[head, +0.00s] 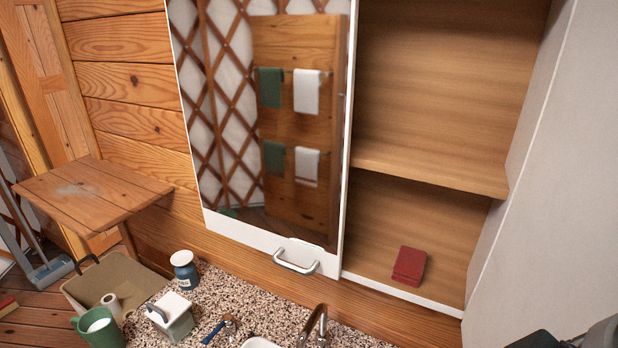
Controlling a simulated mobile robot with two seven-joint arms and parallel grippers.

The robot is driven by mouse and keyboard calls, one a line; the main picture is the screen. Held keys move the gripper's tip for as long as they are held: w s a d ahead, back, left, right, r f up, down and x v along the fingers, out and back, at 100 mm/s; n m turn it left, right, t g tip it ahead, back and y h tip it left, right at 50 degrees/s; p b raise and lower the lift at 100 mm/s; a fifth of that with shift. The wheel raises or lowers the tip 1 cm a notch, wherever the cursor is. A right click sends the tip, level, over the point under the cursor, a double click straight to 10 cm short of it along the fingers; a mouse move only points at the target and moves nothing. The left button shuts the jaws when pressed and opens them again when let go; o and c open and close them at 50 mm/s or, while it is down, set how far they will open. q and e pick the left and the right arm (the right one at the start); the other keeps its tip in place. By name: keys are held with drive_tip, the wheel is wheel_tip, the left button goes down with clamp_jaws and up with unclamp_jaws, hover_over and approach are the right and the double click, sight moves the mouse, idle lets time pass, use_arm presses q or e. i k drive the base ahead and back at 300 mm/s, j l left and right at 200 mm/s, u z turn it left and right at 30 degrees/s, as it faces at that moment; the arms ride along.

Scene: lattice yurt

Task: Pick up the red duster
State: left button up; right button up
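The red duster (409,266) looks like a small folded red cloth. It lies in the open right part of the wall cabinet (430,175), on the cabinet's bottom board near the front edge. Nothing covers it. Dark and grey parts, probably of my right arm, show at the bottom right corner, below and to the right of the duster and apart from it. No fingertips of either gripper are in view.
A mirrored door (255,120) with a handle (296,260) covers the cabinet's left part. A shelf (430,170) lies above the duster. A pale panel stands right.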

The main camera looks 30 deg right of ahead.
sight(408, 267)
drive_tip(key=l+z, duration=0.2)
drive_tip(key=z, duration=1.15)
drive_tip(key=i+j+z, duration=0.2)
drive_tip(key=j, duration=0.6)
drive_tip(key=j+z, duration=0.2)
drive_tip(key=j, duration=0.6)
drive_tip(key=i+j+z, duration=0.1)
drive_tip(key=j, duration=0.2)
drive_tip(key=i+j, duration=0.1)
drive_tip(key=j, duration=0.25)
drive_tip(key=i+j+z, duration=0.15)
drive_tip(key=j, duration=0.2)
drive_tip(key=k+l, duration=0.05)
